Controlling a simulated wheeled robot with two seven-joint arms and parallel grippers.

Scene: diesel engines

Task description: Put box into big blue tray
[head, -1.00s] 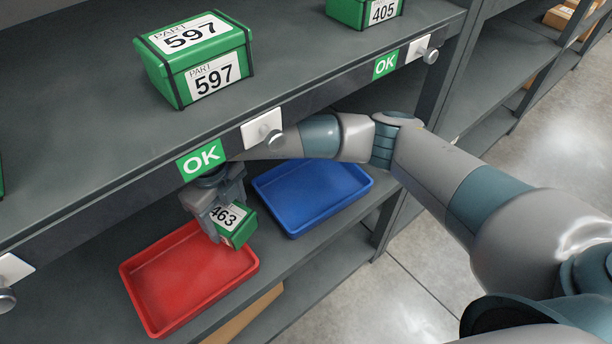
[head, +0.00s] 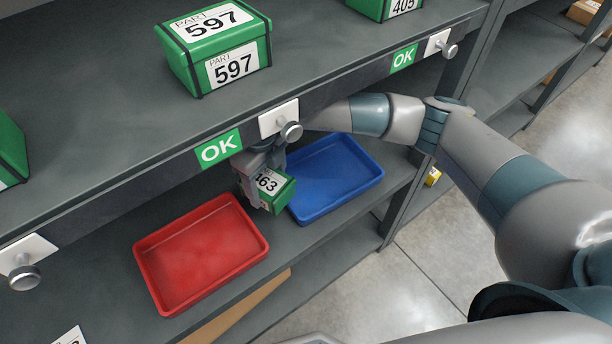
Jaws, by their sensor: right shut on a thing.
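A small green box (head: 272,190) with a white label reading 463 is held in my right gripper (head: 259,187), which is shut on it. The box hangs above the lower shelf, between the two trays, at the near left end of the blue tray. The blue tray (head: 345,180) lies empty on the lower shelf, right of the box; its left end is partly hidden by the box and gripper. The red tray (head: 200,255) lies empty on the shelf to the left. My left gripper is not in view.
The upper shelf edge (head: 150,165), with OK signs and knobs (head: 291,131), overhangs the lower shelf just above my right gripper. Green boxes stand on the upper shelf, one labelled 597 (head: 215,50). A shelf post (head: 405,195) stands right of the blue tray.

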